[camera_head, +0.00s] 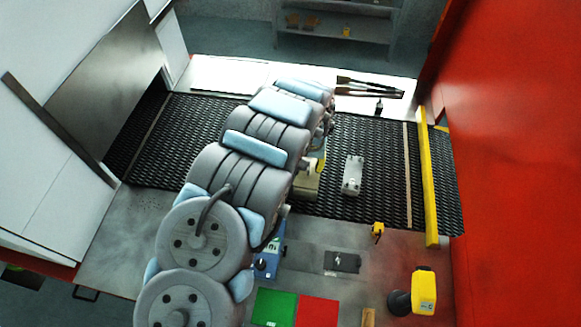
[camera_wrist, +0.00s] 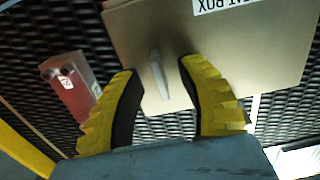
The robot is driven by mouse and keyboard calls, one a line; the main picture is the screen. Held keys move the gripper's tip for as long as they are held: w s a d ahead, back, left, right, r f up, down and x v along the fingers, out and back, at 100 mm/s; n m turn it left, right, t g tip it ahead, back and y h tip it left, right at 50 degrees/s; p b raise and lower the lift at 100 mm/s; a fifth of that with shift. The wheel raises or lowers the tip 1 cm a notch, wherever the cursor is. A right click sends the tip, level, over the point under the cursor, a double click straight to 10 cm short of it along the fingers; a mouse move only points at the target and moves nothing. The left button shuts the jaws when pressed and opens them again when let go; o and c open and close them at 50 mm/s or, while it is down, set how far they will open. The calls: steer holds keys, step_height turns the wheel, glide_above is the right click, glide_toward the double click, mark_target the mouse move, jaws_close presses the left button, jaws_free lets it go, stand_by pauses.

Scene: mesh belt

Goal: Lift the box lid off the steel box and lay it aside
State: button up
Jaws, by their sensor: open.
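The box lid (camera_wrist: 235,50) is a flat beige panel at the top of the wrist view, with a grey upright handle (camera_wrist: 158,75). A white label with upside-down lettering ending in "BOX" shows at the picture's top edge. My gripper (camera_wrist: 156,70) is open, its yellow fingers with dark pads on either side of the handle, with gaps visible. In the head view, part of the steel box (camera_head: 305,186) shows on the belt beside my arm; my gripper (camera_head: 318,163) is mostly hidden there. The box's walls and the lid's seating cannot be made out.
The dark mesh belt (camera_head: 380,190) has free room right of the box, around a small grey fixture (camera_head: 352,175). A yellow rail (camera_head: 428,180) bounds it. Green (camera_head: 274,307) and red (camera_head: 317,312) pads and a yellow device (camera_head: 423,290) occupy the front table.

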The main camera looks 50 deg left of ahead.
steer(key=shift+f, duration=0.1)
jaws_close()
stand_by(0.4)
